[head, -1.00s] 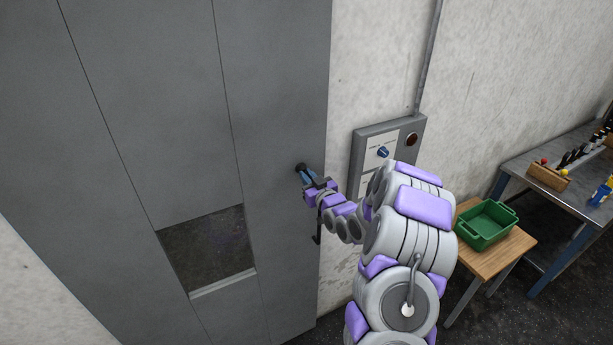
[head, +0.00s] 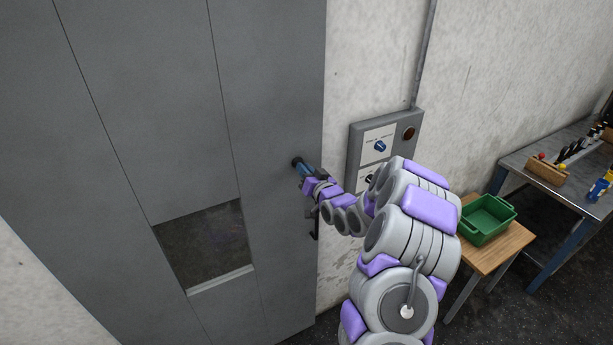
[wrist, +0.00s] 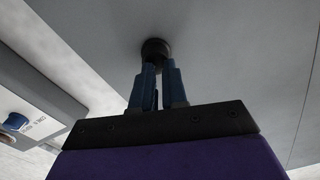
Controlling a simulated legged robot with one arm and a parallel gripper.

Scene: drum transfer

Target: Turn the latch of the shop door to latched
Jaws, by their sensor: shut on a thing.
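The shop door (head: 180,110) is a tall grey panel filling the left half of the head view. Its latch is a small dark round knob (head: 297,162) near the door's right edge. The latch also shows in the wrist view (wrist: 155,48) as a black round base on the grey door. My gripper (head: 304,170) is at the latch, its blue fingers (wrist: 156,80) closed around its front part. The fingers hide most of the latch's grip, so I cannot tell which way it points.
A grey control box (head: 385,145) with a blue knob and a red lamp is on the wall right of the door. A dark door handle (head: 315,225) hangs below my gripper. A green bin (head: 487,222) sits on a small wooden table. A workbench (head: 560,160) stands at the far right.

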